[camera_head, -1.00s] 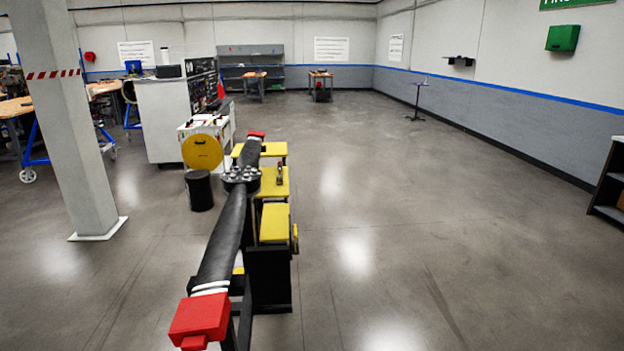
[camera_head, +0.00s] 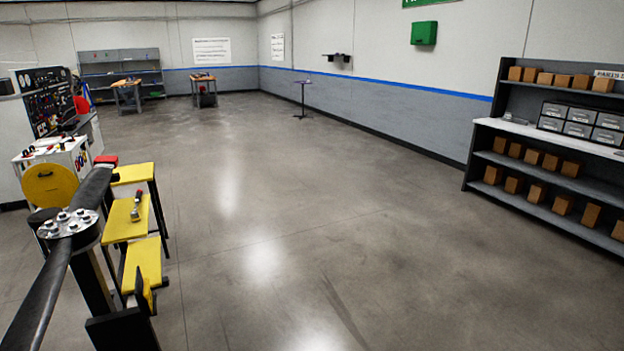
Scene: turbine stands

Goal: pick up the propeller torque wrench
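A small tool with a reddish end and a metal shaft (camera_head: 136,206) lies on the middle yellow platform (camera_head: 116,229) at the left. It looks like the torque wrench, but it is too small to be sure. The platform stands just right of a black propeller (camera_head: 45,275) with a silver bolted hub (camera_head: 68,222). Neither of my grippers is in view.
More yellow platforms (camera_head: 133,173) stand before and behind the tool's platform. A white cart (camera_head: 70,152) with a yellow disc (camera_head: 50,185) is at left. A shelf (camera_head: 545,186) with brown boxes stands right. The middle floor (camera_head: 290,220) is clear.

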